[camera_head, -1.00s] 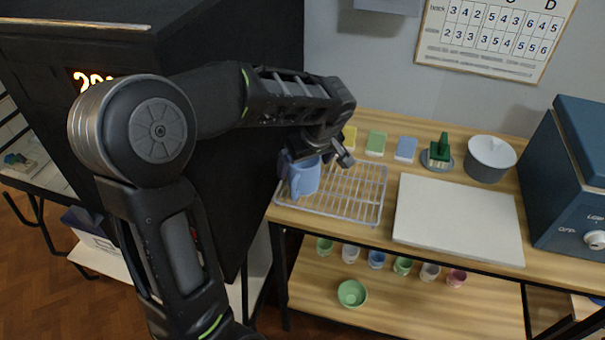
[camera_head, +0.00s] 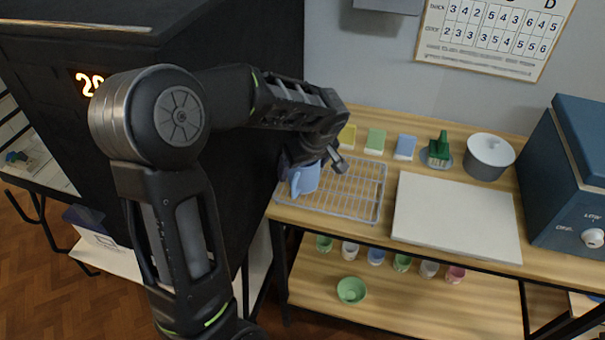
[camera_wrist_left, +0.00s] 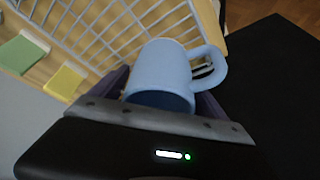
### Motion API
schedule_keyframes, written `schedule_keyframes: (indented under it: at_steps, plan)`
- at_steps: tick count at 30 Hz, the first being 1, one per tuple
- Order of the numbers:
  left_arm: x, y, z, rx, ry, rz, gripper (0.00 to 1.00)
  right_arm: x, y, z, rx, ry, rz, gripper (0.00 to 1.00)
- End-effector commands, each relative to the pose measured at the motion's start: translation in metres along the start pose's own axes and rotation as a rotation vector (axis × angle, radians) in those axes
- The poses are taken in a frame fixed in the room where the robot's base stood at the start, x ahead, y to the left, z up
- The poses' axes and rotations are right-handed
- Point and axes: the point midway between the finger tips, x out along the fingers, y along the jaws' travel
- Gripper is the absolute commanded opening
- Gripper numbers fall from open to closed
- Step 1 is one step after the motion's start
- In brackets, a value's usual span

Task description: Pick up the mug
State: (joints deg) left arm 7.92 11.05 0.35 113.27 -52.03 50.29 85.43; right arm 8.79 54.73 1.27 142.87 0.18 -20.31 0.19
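The light blue mug (camera_head: 305,180) stands at the left end of a wire drying rack on the bench. In the left wrist view the mug (camera_wrist_left: 160,75) shows its body and dark inside, with its handle pointing right. My left gripper (camera_head: 298,170) is at the mug from above, partly hidden by its own wrist in the head view. In the wrist view its dark fingers are apart, one on each side of the mug (camera_wrist_left: 163,98); firm contact is not visible. My right gripper is in neither view.
The wire rack (camera_head: 350,193) is otherwise bare. Yellow, green and blue blocks (camera_head: 404,148), a green brush (camera_head: 440,148) and a grey lidded pot (camera_head: 488,158) line the back. A pale board (camera_head: 455,215) lies right; a black cabinet (camera_head: 235,130) stands close left.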

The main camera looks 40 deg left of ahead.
Motion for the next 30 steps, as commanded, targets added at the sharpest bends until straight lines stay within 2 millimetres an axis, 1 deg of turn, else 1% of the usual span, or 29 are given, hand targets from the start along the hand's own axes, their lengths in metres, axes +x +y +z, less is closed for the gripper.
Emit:
schedule_keyframes:
  at_steps: [1, 2, 24, 25, 30]
  plan:
    - [-0.0001, 0.0000, -0.0001, 0.000, 0.000, 0.000, 0.81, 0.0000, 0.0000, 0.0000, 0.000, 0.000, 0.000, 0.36]
    - [-0.0001, 0.0000, -0.0001, 0.000, 0.000, 0.000, 0.78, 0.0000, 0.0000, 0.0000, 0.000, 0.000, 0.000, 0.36]
    - [-0.0001, 0.0000, 0.0000, 0.000, 0.000, 0.000, 0.18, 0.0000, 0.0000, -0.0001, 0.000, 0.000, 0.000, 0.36]
    - [-0.0001, 0.0001, 0.0000, 0.000, 0.000, 0.000, 0.16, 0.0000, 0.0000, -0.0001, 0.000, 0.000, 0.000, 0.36]
    - [-0.0005, 0.0003, -0.0004, 0.000, 0.001, 0.001, 0.16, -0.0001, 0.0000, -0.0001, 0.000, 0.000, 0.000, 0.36]
